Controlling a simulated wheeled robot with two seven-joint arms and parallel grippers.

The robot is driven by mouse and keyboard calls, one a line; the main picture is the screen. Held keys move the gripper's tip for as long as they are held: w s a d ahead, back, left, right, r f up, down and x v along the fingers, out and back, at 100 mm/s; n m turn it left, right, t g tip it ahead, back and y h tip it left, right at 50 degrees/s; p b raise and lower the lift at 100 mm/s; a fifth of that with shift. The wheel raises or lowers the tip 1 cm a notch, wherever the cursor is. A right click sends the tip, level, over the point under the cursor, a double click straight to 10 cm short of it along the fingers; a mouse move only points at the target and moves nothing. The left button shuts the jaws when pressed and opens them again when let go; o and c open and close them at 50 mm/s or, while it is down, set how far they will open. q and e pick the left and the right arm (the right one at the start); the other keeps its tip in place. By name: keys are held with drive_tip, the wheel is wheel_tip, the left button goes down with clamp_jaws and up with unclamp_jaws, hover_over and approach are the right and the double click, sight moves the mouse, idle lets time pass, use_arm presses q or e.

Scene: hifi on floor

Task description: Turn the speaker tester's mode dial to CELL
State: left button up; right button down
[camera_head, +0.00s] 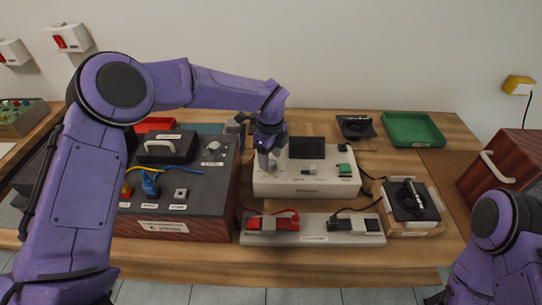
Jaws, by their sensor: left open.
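A white box (300,187) with a dark screen (306,147) stands in the middle of the wooden table; it looks like the speaker tester. It has a small green part (344,168) at its right and small labels too fine to read. My left gripper (265,160) points down over the left part of this box, open. It hides what lies beneath it, and I cannot make out the mode dial or its setting. I cannot tell whether the fingers touch anything. My right arm shows at the lower right; its gripper is out of view.
A dark box (205,190) with a handle, plugs and a pale round knob (213,146) stands left. A long white strip (315,239) with red and black clips lies in front. A speaker part (411,202) is at right, a green tray (412,130) at the back.

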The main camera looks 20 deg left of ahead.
use_arm(q)
drive_tip(key=shift+w+f, duration=0.15)
drive_tip(key=shift+f, duration=0.7)
drive_tip(key=shift+s+d+r, duration=0.1)
drive_tip(key=shift+s, duration=0.15)
drive_tip(key=shift+w, duration=0.1)
drive_tip(key=c, duration=1)
drive_tip(key=shift+c, duration=0.2)
